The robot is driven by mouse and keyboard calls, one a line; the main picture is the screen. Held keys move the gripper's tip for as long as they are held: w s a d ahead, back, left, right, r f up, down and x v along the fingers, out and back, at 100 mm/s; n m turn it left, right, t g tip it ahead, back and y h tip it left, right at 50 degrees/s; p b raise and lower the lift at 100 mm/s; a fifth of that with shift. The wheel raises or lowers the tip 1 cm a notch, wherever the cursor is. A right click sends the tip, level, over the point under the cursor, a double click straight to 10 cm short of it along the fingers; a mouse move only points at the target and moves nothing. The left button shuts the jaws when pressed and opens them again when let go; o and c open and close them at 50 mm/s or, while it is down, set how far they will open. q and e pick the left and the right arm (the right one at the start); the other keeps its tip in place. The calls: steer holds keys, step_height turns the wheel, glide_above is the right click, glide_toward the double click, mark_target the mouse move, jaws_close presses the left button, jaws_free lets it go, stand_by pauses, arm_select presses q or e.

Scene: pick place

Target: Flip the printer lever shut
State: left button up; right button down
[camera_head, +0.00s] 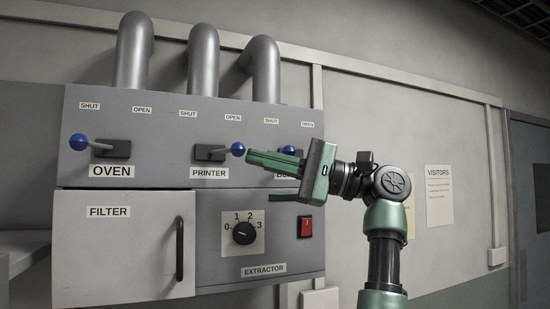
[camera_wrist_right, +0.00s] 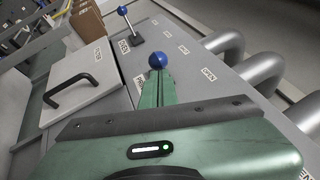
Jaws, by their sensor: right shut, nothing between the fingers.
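The printer lever has a blue ball knob (camera_head: 238,149) on a short grey stem, from a dark base (camera_head: 210,153) above the PRINTER label. It points right, to the OPEN side. My right gripper (camera_head: 250,154) comes from the right with its green fingers shut and empty. Its tips are right beside the knob; I cannot tell whether they touch. In the right wrist view the printer knob (camera_wrist_right: 158,61) shows just beyond the fingertips (camera_wrist_right: 157,82). My left gripper is not in view.
The oven lever (camera_head: 78,142) points left, to SHUT. A third lever (camera_head: 289,150) is partly hidden by my right gripper. Below are the FILTER door (camera_head: 120,250) with its handle, a dial (camera_head: 243,233) and a red switch (camera_head: 305,227). Thick pipes (camera_head: 203,60) rise behind the panel.

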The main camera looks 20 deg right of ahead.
stand_by(0.4)
steer(key=shift+s+a+m+t+h+b, duration=0.15)
steer(key=shift+m+t+h+b, duration=0.2)
steer(key=shift+t, duration=0.25)
steer(key=shift+s+a+m+t+h+b, duration=0.15)
steer(key=shift+m+t+h+b, duration=0.1)
steer(key=shift+m+t+b, duration=0.25)
steer(key=s+a+m+t+h+b, duration=0.3)
steer(key=a+m+t+h+b, duration=0.3)
steer(key=a+t+h+b, duration=0.2)
steer(key=shift+s+a+b, duration=0.2)
steer(key=shift+a+b, duration=0.65)
steer(key=shift+b, duration=0.15)
steer(key=shift+w+f, duration=0.1)
